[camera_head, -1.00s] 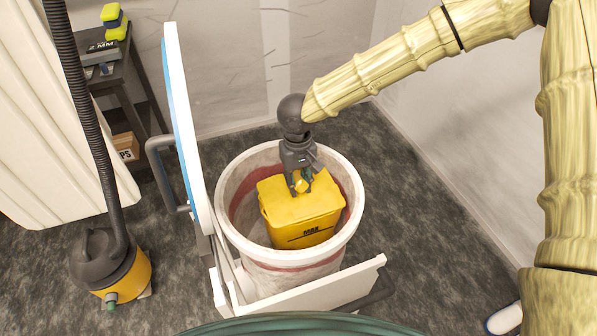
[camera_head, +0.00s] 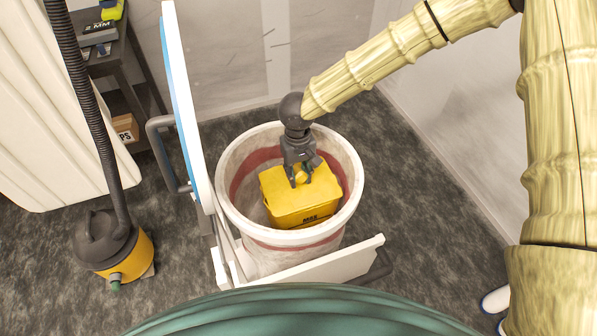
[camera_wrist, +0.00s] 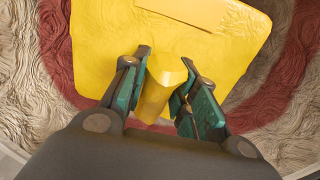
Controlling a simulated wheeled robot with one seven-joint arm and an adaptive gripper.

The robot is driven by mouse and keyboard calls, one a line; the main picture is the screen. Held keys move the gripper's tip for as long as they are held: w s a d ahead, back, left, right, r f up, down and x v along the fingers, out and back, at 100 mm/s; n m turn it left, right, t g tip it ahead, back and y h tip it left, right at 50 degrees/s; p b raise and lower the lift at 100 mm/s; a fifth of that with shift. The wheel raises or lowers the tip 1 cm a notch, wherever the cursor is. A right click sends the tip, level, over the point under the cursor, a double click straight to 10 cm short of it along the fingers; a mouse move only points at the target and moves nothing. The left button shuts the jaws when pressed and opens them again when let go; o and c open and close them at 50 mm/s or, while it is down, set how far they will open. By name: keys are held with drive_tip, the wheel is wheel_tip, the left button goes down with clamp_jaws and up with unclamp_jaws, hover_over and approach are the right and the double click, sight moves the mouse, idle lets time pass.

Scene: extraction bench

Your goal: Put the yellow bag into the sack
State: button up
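The yellow bag (camera_head: 292,203) looks like a boxy yellow block with a knob on top and dark print on its front. It is inside the sack (camera_head: 240,205), a round, whitish, open-topped container with a red band. Its top is below the rim. My gripper (camera_head: 301,180) reaches down into the sack from above. In the wrist view, the fingers (camera_wrist: 162,85) flank the knob closely on both sides, and the bag's top (camera_wrist: 190,45) fills the middle. The bag's underside is hidden, so I cannot tell whether it touches the bottom.
A white panel with a blue face (camera_head: 184,110) stands upright left of the sack. A low white board (camera_head: 310,273) crosses in front. A yellow-and-black vacuum (camera_head: 113,245) with a hose stands at left. A dark shelf (camera_head: 125,75) is behind. Grey floor lies open at right.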

drive_tip(key=shift+o, duration=1.1)
wheel_tip(320, 180, up, 12)
drive_tip(key=b, duration=0.1)
drive_tip(key=shift+w, duration=0.15)
drive_tip(key=shift+a, duration=0.1)
